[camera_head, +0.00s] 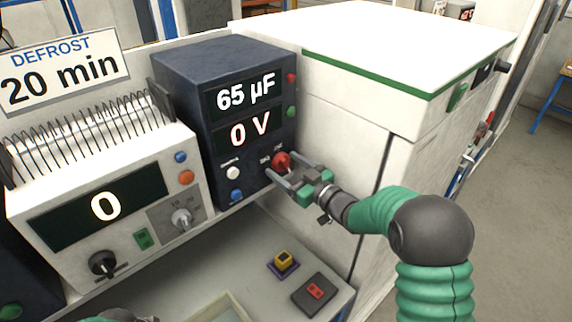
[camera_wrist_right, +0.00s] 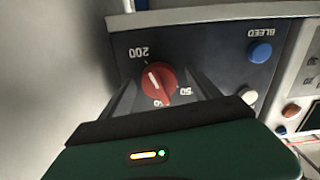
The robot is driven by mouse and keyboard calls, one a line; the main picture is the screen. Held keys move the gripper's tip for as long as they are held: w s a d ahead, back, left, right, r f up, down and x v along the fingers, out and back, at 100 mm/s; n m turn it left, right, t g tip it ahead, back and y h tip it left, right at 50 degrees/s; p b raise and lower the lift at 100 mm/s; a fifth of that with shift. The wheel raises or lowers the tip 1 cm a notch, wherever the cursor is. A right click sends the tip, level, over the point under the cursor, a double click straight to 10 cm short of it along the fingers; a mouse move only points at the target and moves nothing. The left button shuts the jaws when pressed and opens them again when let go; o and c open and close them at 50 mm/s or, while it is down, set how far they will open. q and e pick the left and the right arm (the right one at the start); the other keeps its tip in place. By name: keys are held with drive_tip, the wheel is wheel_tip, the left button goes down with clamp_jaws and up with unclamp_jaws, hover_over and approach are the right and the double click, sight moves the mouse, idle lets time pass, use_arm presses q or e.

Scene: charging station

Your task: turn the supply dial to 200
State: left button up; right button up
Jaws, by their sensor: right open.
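The red dial (camera_head: 281,161) is on the front of a dark blue unit (camera_head: 179,93) whose displays read 65 µF and 0 V. In the right wrist view the dial (camera_wrist_right: 158,83) appears upside down with a white pointer line. A 200 mark (camera_wrist_right: 139,53) is at its upper left and a 50 mark at its lower right. The pointer's exact reading is hard to tell. My right gripper (camera_head: 282,168) is open at the panel, with one finger on each side of the dial; contact cannot be told.
A white unit (camera_head: 150,245) reading 0, with a black knob (camera_head: 103,264), stands left. A white button (camera_head: 233,173) and blue button (camera_head: 236,195) are beside the dial. A white cabinet (camera_head: 330,150) is close on the right. A yellow button block (camera_head: 284,260) sits on the bench below.

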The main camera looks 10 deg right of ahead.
drive_tip(key=shift+d, duration=0.15)
drive_tip(key=shift+d, duration=0.1)
drive_tip(key=c, duration=1.3)
drive_tip(key=b, duration=0.1)
drive_tip(key=n+b, duration=0.1)
drive_tip(key=shift+f+b, duration=0.25)
drive_tip(key=shift+b, duration=0.15)
drive_tip(key=shift+c, duration=0.3)
drive_tip(key=shift+r+n+b, duration=0.15)
drive_tip(key=shift+n+b, duration=0.15)
drive_tip(key=shift+n, duration=0.3)
drive_tip(key=shift+r, duration=0.2)
drive_tip(key=o, duration=1)
drive_tip(key=shift+c, duration=0.2)
drive_tip(key=o, duration=0.4)
drive_tip(key=shift+f, duration=0.1)
